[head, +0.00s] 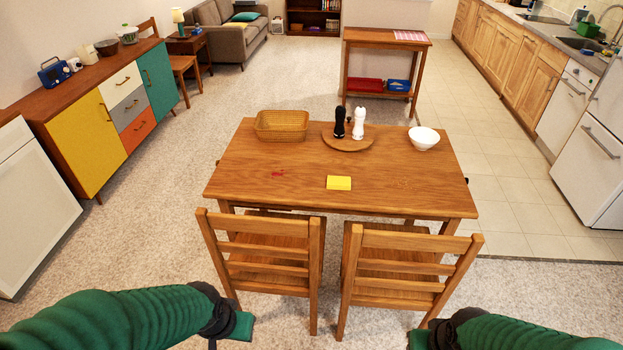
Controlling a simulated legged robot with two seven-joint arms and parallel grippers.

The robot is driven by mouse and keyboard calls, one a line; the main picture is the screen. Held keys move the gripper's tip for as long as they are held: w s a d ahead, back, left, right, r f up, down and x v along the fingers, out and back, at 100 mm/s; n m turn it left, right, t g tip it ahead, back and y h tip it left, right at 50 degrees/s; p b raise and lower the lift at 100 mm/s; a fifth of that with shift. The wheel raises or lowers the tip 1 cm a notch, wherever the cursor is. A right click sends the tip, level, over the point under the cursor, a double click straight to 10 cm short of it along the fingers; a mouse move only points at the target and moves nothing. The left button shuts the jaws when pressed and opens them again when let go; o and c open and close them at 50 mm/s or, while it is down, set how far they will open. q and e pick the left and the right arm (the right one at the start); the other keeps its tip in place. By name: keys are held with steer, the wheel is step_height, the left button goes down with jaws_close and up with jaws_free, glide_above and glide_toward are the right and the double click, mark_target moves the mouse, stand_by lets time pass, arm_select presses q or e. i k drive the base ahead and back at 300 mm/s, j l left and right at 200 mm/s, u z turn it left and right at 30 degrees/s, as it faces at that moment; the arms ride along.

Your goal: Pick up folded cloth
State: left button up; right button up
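A small flat yellow piece (338,183), which looks like a folded cloth, lies near the front edge of the wooden dining table (240,170). A pink checked cloth (411,36) lies flat on the side table at the back. My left gripper (238,326) is at the bottom, left of the chairs and well short of the table. My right gripper (420,339) is at the bottom edge, partly cut off, by the right chair. Both are apart from either cloth, and their fingers do not show clearly.
Two wooden chairs (262,248) (402,262) stand at the table's near side, between me and it. On the table are a wicker basket (281,125), a round board (346,144) with dark and white shakers, and a white bowl (424,138). Open floor lies on both sides.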

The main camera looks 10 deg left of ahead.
mark_target(334, 182)
steer(key=i+z, duration=0.15)
steer(key=i, duration=0.45)
steer(key=i+j+z, duration=0.1)
steer(key=i, duration=0.45)
steer(key=i+j+z, duration=0.15)
steer(key=i, duration=0.4)
steer(key=j, duration=0.1)
